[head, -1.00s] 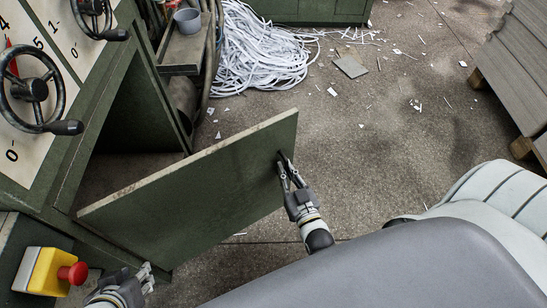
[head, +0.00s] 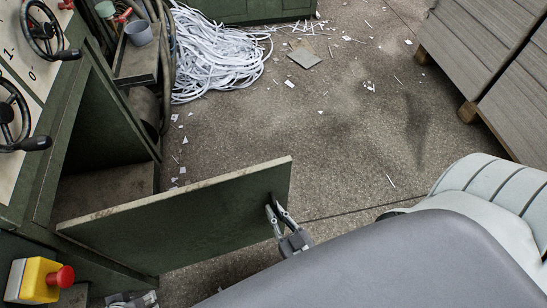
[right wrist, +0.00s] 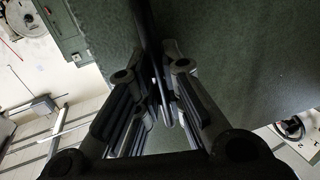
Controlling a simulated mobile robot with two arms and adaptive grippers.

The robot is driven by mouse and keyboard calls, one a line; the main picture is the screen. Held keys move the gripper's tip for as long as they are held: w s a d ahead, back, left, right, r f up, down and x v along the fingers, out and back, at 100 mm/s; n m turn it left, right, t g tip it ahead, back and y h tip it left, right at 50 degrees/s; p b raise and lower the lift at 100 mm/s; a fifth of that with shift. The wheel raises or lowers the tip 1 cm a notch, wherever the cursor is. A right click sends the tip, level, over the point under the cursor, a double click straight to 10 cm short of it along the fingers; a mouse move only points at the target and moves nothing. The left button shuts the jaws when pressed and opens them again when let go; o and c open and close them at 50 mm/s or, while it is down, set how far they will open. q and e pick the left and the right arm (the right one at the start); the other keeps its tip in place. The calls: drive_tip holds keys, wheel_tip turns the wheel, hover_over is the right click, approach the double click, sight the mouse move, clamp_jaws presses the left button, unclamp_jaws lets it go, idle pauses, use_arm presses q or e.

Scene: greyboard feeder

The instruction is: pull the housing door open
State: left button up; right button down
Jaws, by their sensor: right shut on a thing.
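The green housing door (head: 190,220) stands swung well out from the green housing (head: 112,120), with the opening showing behind it. My right gripper (head: 273,210) is at the door's free right end, on its near face. In the right wrist view, its fingers (right wrist: 160,95) are shut on a dark bar-like handle (right wrist: 146,35) in front of the green door panel (right wrist: 220,60). The fingers hide part of the handle. My left gripper (head: 135,299) shows only in part at the bottom edge, below the door; its fingertips cannot be made out.
A yellow box with a red button (head: 40,280) is at lower left. Black handwheels (head: 10,120) stick out from the housing. White paper strips (head: 215,55) lie heaped behind. Stacked greyboard on a pallet (head: 480,60) is at upper right. The floor between is mostly clear.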

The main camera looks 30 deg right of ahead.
drive_tip(key=shift+s+a, duration=0.15)
drive_tip(key=c, duration=1.8)
unclamp_jaws()
drive_tip(key=s, duration=1.2)
